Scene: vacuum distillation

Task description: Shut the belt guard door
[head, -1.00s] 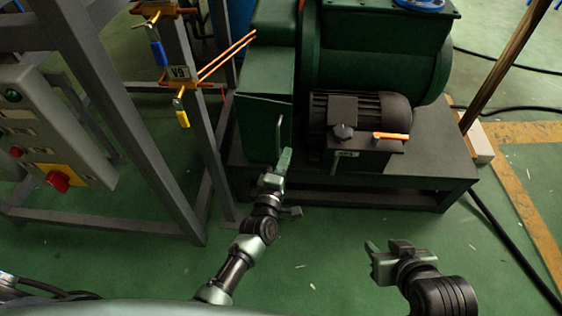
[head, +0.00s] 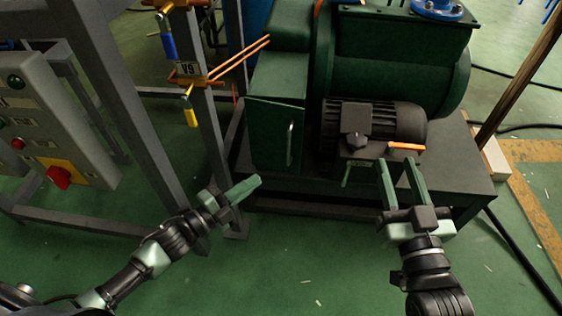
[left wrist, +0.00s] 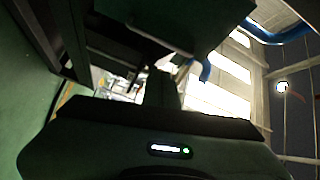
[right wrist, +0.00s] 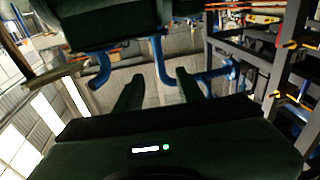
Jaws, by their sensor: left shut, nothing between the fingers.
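The belt guard door (head: 270,135) is the dark green front panel of the green guard box in the head view. A pale upright bar handle (head: 290,144) stands near its right edge. The panel looks flush or nearly flush with the box; I cannot tell whether a small gap remains. My left gripper (head: 248,188) is shut and empty, below and left of the handle, apart from it. My right gripper (head: 397,168) is open and empty, in front of the motor.
A finned black motor (head: 375,122) with an orange-handled part sits right of the guard on a dark base frame (head: 450,165). A grey control panel (head: 55,125) and steel posts with valves stand at left. The green floor in front is clear.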

